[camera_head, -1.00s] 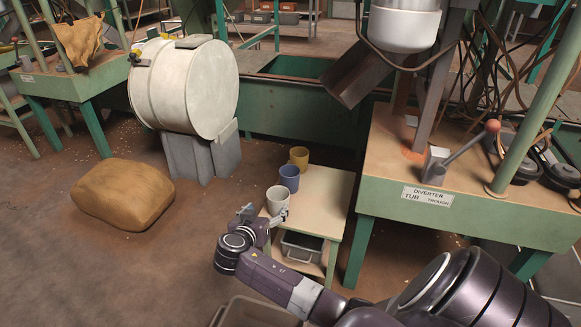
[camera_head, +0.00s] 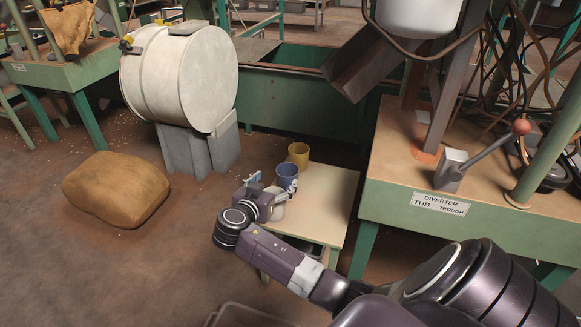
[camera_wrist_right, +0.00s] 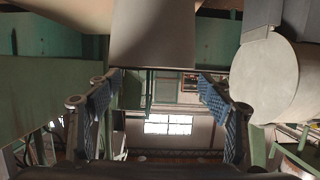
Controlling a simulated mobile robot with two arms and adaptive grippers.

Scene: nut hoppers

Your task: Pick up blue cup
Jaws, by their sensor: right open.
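The blue cup (camera_head: 288,174) stands upright on the small pale-topped table (camera_head: 322,205), between a yellow cup (camera_head: 299,154) behind it and a white cup (camera_head: 279,211) in front. My right gripper (camera_head: 274,184) is open and empty, its fingers spread at the left of the blue cup, the right fingertip close to or overlapping its front in the picture. I cannot tell if they touch. The gripper partly hides the white cup. In the right wrist view the two blue-padded fingers (camera_wrist_right: 160,88) are apart with no cup between them. My left gripper is out of view.
A green bench with a "DIVERTER TUB TROUGH" label (camera_head: 439,204) and a lever (camera_head: 490,150) stands right of the small table. A white drum (camera_head: 178,78) on grey blocks stands back left. A brown sack (camera_head: 116,188) lies on the floor, with open floor around it.

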